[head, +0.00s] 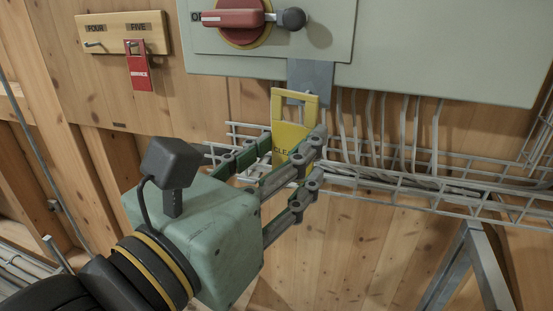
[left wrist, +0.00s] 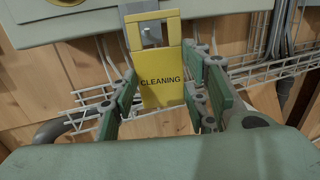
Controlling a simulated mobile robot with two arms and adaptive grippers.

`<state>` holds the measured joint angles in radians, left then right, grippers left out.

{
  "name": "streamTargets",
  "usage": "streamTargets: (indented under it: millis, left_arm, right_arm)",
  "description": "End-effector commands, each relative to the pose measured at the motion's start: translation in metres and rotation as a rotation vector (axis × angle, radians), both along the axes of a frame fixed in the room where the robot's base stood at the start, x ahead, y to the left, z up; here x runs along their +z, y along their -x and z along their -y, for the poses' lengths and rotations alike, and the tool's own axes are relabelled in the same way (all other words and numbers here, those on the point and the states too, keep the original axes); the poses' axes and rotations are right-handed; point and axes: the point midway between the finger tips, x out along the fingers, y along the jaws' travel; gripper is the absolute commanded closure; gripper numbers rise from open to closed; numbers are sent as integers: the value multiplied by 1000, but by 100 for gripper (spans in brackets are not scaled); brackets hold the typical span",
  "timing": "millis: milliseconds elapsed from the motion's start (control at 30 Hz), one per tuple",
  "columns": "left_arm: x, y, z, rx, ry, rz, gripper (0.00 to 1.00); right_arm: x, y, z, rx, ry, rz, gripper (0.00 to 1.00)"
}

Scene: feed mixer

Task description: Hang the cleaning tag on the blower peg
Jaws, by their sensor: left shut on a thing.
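The yellow cleaning tag (head: 291,128) is upright in my left gripper (head: 290,160), below the switch panel. In the left wrist view the tag (left wrist: 161,88) faces me with its word "CLEANING" readable, between the green finger pads of the gripper (left wrist: 165,105). Its square opening is at the top. A grey metal plate (head: 311,77) hangs from the panel's lower edge behind the tag. In the left wrist view a small grey peg (left wrist: 151,34) shows within the tag's opening; I cannot tell whether it passes through. My right gripper is not in view.
A red rotary handle (head: 233,18) sits on the grey panel above. A wooden board (head: 110,32) at upper left has pegs labelled FOUR and FIVE; a red tag (head: 139,68) hangs under FIVE. A wire cable tray (head: 430,190) with cables runs close behind and right of the gripper.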

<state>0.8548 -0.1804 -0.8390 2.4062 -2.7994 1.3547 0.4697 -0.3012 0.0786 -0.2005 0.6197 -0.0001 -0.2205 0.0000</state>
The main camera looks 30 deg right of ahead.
Motion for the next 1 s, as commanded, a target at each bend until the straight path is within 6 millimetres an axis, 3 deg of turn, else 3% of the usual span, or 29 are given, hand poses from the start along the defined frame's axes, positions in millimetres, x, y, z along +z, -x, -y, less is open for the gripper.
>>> streamTargets:
  millis: [767, 1000]
  left_arm:
    - [-4, -31, 36, 1, 0, -1, 82]
    - [-13, -37, 43, -1, 1, 0, 82]
  right_arm:
    - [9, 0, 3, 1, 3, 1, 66]
    - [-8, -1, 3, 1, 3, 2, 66]
